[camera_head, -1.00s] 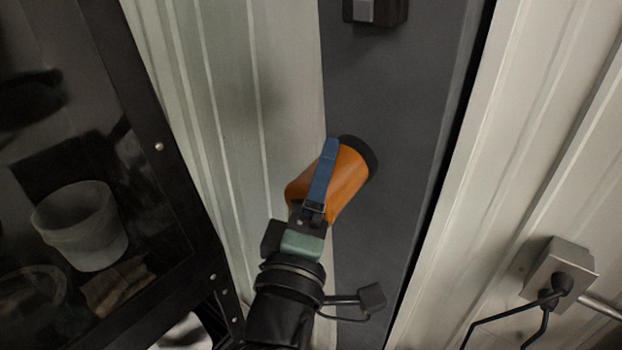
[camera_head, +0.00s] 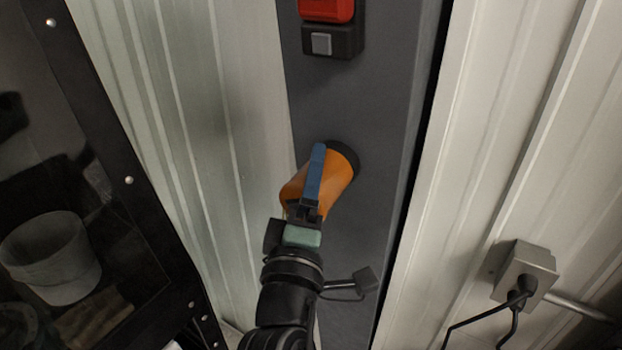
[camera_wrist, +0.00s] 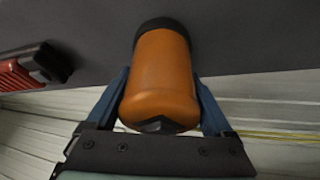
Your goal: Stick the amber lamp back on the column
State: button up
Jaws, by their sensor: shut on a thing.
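The amber lamp (camera_head: 336,181) is an orange cylinder with a dark base; it also shows in the wrist view (camera_wrist: 162,80). My gripper (camera_head: 316,176) is shut on it, with a blue finger on each side in the wrist view (camera_wrist: 163,98). The lamp's dark base faces the dark grey column (camera_head: 371,95) and appears at or very near its surface. I cannot tell whether it touches. The lamp's far side is hidden in the head view.
A red unit with a black housing (camera_head: 332,40) sits on the column above the lamp. A grey box with cables (camera_head: 524,272) is on the ribbed wall at right. A dark-framed glazed cabinet (camera_head: 128,180) with a white pot (camera_head: 52,262) inside stands at left.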

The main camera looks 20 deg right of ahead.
jog(key=shift+w+d+r, duration=0.15)
jog(key=shift+d, duration=0.1)
dwell(0.6)
jog(key=o, duration=1.2)
jog(key=shift+s+a+f, duration=0.2)
jog(key=shift+s+f, duration=0.1)
jog(key=shift+w+a+r+b+v, duration=0.15)
jog(key=shift+a+b+v, duration=0.4)
jog(key=shift+v, duration=2.55)
jog(key=shift+w+a+r+b+v, duration=0.2)
jog(key=shift+b+v, duration=0.65)
jog(key=shift+v, duration=2.25)
jog(key=shift+w+a+b+v, duration=0.25)
jog(key=shift+a+b+v, duration=0.35)
jog(key=shift+v, duration=2.5)
jog(key=shift+d, duration=0.2)
